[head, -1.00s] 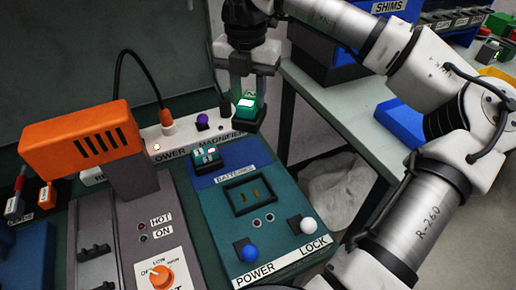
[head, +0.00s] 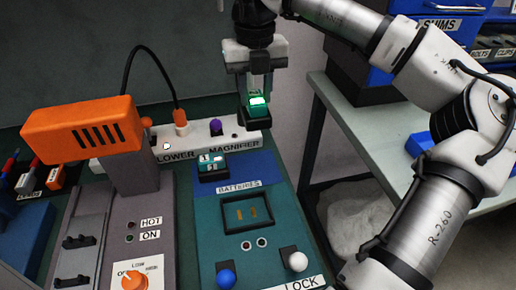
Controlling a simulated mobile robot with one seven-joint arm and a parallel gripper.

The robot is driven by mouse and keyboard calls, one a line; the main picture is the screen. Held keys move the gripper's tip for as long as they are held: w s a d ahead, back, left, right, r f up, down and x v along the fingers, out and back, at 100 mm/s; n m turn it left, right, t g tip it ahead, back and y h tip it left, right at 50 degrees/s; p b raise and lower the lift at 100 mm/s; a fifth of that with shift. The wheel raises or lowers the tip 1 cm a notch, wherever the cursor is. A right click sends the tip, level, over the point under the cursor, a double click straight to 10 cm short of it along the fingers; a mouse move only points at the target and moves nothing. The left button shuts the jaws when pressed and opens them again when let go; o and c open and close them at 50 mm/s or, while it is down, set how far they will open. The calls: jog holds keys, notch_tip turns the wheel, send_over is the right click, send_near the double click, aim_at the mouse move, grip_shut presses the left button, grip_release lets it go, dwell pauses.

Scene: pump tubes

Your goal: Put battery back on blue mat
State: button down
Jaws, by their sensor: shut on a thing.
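My gripper (head: 257,112) is shut on a green-and-black battery (head: 259,103) with a pale, bright top. It holds the battery upright in the air, near the power strip and the right back side of the blue mat (head: 248,167). The blue mat is labelled BATTERIES. Another battery (head: 212,168), dark with a teal and white top, stands on the left part of the mat. The right part of the mat is bare. The teal panel's battery socket (head: 247,214) in front of the mat is empty, with contacts showing inside.
A white strip (head: 180,147) with a purple knob (head: 215,127) and orange plug (head: 181,123) runs behind the mat. An orange device (head: 82,128) stands at left. Blue (head: 226,279) and white (head: 297,261) knobs stand at the panel's front. A grey table (head: 400,140) is at right.

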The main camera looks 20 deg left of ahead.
notch_tip(320, 180, down, 15)
jog(key=shift+r+p, duration=0.1)
jog(key=shift+p, duration=0.5)
jog(key=shift+f, duration=0.25)
jog(key=c, duration=1)
grip_release()
jog(key=shift+r, duration=0.15)
jog(key=shift+r, duration=0.2)
notch_tip(320, 180, up, 12)
jog(key=shift+f+b, duration=0.1)
jog(key=shift+b, duration=0.7)
